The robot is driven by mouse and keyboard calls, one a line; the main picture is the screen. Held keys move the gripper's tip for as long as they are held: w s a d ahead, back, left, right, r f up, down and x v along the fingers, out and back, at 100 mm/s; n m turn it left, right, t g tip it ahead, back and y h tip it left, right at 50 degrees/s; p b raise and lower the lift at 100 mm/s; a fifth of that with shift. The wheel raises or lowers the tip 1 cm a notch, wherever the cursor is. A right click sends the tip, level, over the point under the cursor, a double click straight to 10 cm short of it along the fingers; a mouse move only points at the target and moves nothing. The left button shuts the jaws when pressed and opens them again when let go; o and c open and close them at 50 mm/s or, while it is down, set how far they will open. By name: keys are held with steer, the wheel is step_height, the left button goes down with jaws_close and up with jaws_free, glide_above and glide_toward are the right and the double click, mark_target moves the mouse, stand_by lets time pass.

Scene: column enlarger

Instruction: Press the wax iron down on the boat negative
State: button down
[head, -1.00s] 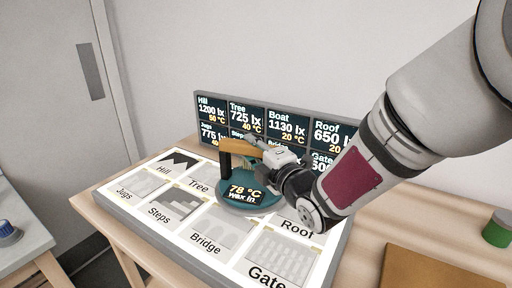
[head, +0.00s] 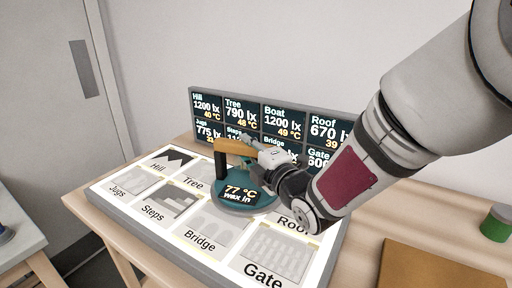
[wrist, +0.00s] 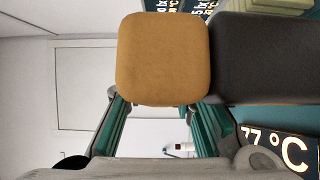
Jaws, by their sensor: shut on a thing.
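The wax iron has a round teal base (head: 243,199), a dark post and an orange-brown handle (head: 233,147). Its display reads 77 °C and "wax in". My gripper (head: 265,154) is shut on the handle, which fills the space between the fingers in the wrist view (wrist: 163,60). The base sits over the middle of the light table, beside the Tree, Roof and Bridge cells, and looks level. The boat negative is not visible; the iron and my gripper cover that area. Whether the base touches the surface cannot be told for certain.
The light table (head: 139,225) carries several labelled negatives. The readout panel (head: 243,99) behind shows Boat at 1200 lx, 49 °C. A brown board (head: 440,270) and a green-sided cylinder (head: 495,228) are at the right.

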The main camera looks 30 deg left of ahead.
steer(key=shift+r+p, duration=0.9)
steer(key=shift+r, duration=1.7)
